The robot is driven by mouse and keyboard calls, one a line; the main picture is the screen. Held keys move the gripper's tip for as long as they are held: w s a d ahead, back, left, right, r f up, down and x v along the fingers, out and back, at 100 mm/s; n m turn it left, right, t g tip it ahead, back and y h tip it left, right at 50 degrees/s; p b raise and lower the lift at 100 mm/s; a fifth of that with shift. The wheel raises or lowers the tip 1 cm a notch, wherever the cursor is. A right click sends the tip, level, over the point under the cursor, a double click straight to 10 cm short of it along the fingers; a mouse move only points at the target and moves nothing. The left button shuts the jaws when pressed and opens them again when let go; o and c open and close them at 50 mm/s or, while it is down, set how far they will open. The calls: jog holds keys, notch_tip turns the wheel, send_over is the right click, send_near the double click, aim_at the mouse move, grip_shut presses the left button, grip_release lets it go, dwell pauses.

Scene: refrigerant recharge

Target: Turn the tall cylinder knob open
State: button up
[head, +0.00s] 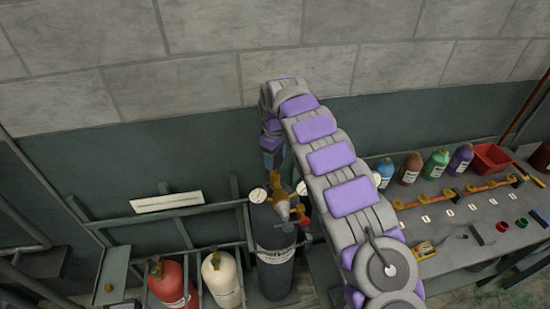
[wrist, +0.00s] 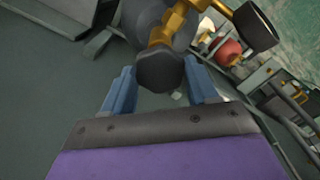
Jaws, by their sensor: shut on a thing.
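The tall dark grey cylinder (head: 276,272) stands upright in a rack, with a brass valve (head: 268,203) on top. In the wrist view, its dark round knob (wrist: 160,69) sits at the end of the brass stem (wrist: 170,25). My gripper (wrist: 161,84) has its two blue fingers on either side of the knob and is shut on it. In the head view, my gripper (head: 273,158) points down above the valve, and the knob is hard to make out there.
Round gauges (head: 257,196) flank the valve. A red cylinder (head: 170,284) and a cream cylinder (head: 221,280) stand left of the tall one. At right, a workbench (head: 440,226) holds several bottles, a red bin (head: 491,158) and a yellow meter (head: 424,250). A wall rises close behind.

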jog(key=shift+w, duration=0.1)
dwell(0.4)
jog(key=o, duration=0.9)
jog(key=shift+w+f, duration=0.1)
jog(key=shift+w, duration=0.05)
jog(key=shift+o, duration=0.8)
jog(key=shift+a, duration=0.15)
jog(key=shift+r, duration=0.2)
jog(key=shift+r, duration=0.35)
notch_tip(320, 180, up, 16)
jog(key=p, duration=0.5)
jog(key=shift+r+p, duration=0.2)
jog(key=shift+p, duration=0.2)
